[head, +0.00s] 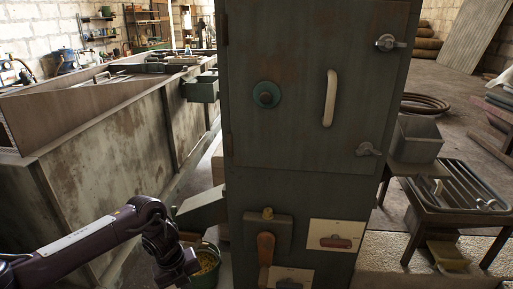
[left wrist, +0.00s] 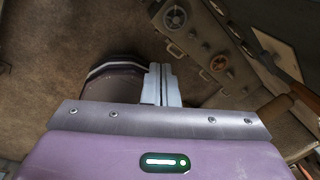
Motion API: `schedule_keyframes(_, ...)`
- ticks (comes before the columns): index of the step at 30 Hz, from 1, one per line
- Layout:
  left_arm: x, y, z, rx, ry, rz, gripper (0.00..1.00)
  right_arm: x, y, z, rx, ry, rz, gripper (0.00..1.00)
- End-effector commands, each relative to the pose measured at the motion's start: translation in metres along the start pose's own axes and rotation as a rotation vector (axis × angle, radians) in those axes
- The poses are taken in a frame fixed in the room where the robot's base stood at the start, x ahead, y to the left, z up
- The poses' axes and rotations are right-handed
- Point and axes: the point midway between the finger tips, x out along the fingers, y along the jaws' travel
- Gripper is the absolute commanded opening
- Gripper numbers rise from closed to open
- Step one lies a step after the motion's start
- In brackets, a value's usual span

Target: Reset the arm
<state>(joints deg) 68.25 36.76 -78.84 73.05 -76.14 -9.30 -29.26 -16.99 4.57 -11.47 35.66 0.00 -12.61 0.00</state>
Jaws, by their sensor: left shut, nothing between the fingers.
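My left arm comes in from the lower left in the head view, and its gripper (head: 184,268) hangs low in front of the cabinet's left side. In the left wrist view the two pale fingers (left wrist: 161,84) are pressed together, with nothing between them. The tall grey-green cabinet (head: 310,120) stands upright in the middle, its upper door flush with the frame. The door has a white handle (head: 329,98), a teal knob (head: 266,94) and two latches at its right edge. Below is a lever with an orange-brown grip (head: 265,249). My right gripper is not in view.
A bucket of yellow bits (head: 207,266) stands close beside the left gripper, under a chute (head: 202,208). A long rusty trough (head: 110,140) runs along the left. At right stand a grey bin (head: 416,140) and a low metal rack (head: 465,195).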

Motion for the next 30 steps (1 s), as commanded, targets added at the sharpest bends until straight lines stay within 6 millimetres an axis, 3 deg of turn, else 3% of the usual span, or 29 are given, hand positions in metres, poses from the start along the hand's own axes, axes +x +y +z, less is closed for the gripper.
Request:
schedule_keyframes(8, 0.061, -0.045, -0.022, -0.219, 0.078, -0.191, 0.0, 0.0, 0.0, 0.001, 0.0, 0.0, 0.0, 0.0)
schedule_keyframes(11, 0.092, -0.061, -0.033, -0.362, 0.12, -0.278, 0.0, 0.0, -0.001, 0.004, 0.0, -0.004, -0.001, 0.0)
schedule_keyframes(16, 0.168, -0.068, -0.053, -0.773, 0.205, -0.43, 0.0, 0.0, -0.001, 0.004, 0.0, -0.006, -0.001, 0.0)
schedule_keyframes(20, 0.239, -0.031, -0.075, -1.169, 0.234, -0.479, 0.0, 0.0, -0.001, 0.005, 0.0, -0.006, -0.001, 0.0)
schedule_keyframes(24, 0.309, 0.039, -0.114, -1.563, 0.204, -0.456, 0.0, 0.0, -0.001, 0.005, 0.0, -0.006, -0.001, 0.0)
schedule_keyframes(30, 0.376, 0.151, -0.194, -1.978, 0.091, -0.344, 0.0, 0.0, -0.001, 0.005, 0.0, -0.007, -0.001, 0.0)
